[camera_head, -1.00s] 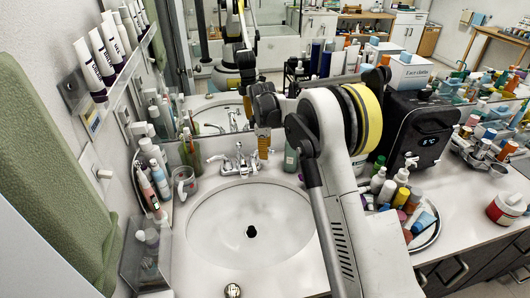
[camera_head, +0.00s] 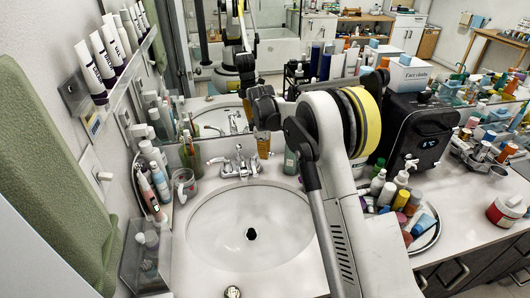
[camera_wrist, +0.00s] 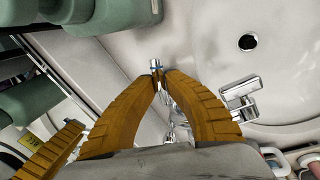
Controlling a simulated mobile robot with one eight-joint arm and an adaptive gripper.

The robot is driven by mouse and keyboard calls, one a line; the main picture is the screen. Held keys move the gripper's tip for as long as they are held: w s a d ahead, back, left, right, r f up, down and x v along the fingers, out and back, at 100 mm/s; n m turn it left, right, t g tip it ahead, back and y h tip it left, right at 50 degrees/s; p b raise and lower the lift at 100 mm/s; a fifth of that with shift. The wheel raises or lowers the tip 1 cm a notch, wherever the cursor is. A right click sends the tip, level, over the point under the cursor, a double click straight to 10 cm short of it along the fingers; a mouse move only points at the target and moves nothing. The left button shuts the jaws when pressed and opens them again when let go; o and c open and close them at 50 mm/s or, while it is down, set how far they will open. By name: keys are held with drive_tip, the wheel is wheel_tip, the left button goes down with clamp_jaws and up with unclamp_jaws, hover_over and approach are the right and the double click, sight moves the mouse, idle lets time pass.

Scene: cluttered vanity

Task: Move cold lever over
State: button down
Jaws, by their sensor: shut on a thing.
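The chrome faucet (camera_head: 240,166) stands at the back rim of the white sink (camera_head: 215,232). My gripper (camera_wrist: 158,76) has its ribbed orange-brown fingers closed together on the cold lever (camera_wrist: 155,64), a small chrome handle with a blue mark. Its tip shows just beyond the fingertips; the rest is mostly hidden between them. The other chrome lever (camera_wrist: 240,92) is apart from my fingers, right of them in the wrist view. In the head view that other lever (camera_head: 216,159) is left of the spout, and my gripper (camera_head: 263,154) is at the right side.
A clear cup (camera_head: 184,184) and several tubes stand left of the sink. A green bottle (camera_head: 291,160) stands close right of my gripper. The mirror is just behind the faucet. A tray of bottles (camera_head: 430,238) and a black box (camera_head: 414,135) are to the right. The sink bowl is empty.

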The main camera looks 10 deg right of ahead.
drive_tip(key=shift+s+a+f+m+g+h+p, duration=0.15)
drive_tip(key=shift+s+a+m+h, duration=0.2)
drive_tip(key=shift+m, duration=1)
drive_tip(key=shift+s+a+r+m+g+h+p, duration=0.15)
drive_tip(key=shift+s+a+m, duration=0.3)
drive_tip(key=shift+m, duration=0.9)
drive_tip(key=shift+s+d+f, duration=0.1)
drive_tip(key=c, duration=1.4)
unclamp_jaws()
drive_tip(key=r, duration=0.4)
drive_tip(key=s+a+r, duration=0.1)
drive_tip(key=r, duration=0.7)
drive_tip(key=shift+s+a, duration=0.15)
drive_tip(key=shift+a, duration=0.25)
